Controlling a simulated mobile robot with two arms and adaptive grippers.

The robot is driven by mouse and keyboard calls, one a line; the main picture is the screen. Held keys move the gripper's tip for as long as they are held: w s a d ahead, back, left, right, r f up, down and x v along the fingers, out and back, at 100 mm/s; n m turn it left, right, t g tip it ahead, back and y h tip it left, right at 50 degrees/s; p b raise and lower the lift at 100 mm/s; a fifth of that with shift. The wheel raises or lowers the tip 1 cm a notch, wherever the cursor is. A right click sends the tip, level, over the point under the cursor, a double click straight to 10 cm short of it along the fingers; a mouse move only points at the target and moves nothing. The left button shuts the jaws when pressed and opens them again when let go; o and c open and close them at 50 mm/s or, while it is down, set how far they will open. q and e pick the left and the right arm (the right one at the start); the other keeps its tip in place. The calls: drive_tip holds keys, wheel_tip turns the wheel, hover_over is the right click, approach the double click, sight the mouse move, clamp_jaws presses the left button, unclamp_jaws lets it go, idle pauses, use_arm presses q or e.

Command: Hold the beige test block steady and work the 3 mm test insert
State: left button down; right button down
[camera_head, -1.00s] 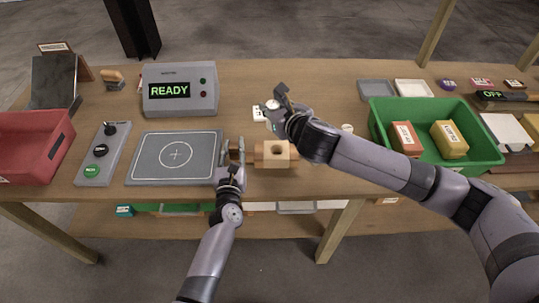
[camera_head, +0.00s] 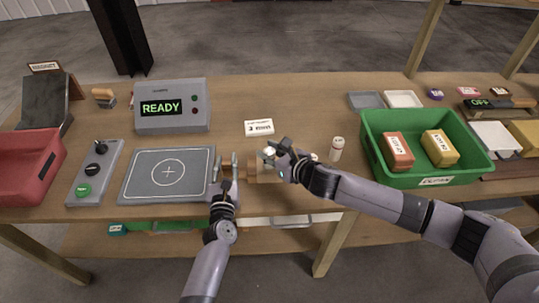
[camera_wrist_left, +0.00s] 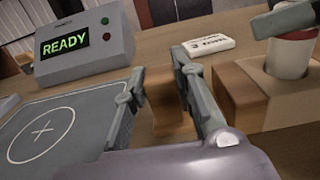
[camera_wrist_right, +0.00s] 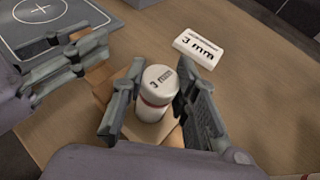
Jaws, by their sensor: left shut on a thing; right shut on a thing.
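The beige test block (camera_head: 254,175) sits on the table right of the grey plate, with a dark hole in its top. My left gripper (camera_head: 227,166) is shut on the block's brown left end (camera_wrist_left: 166,108). My right gripper (camera_wrist_right: 158,100) is shut on the white 3 mm test insert (camera_wrist_right: 158,82), upright, with a red band and "3 mm" on its cap. In the left wrist view the insert (camera_wrist_left: 289,58) stands at the block's hole, its lower end seemingly inside; the depth is unclear. In the head view my right gripper (camera_head: 277,154) hides much of the block.
A white "3 mm" label (camera_head: 259,127) lies behind the block. A white bottle-like cylinder (camera_head: 337,149) stands to the right, near the green bin (camera_head: 425,181). The grey plate (camera_head: 132,187), button panel (camera_head: 95,172) and READY display unit (camera_head: 172,105) are to the left.

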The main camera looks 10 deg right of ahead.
drive_tip(key=shift+f, duration=0.6)
drive_tip(key=shift+f, duration=0.15)
drive_tip(key=c, duration=1.3)
unclamp_jaws()
drive_tip(key=shift+s+d+r, duration=0.1)
drive_tip(key=shift+s+r, duration=0.05)
drive_tip(key=shift+r, duration=0.05)
drive_tip(key=v, duration=1.1)
drive_tip(key=shift+s+d+r, duration=0.1)
drive_tip(key=shift+s+d, duration=0.05)
drive_tip(key=shift+s, duration=0.15)
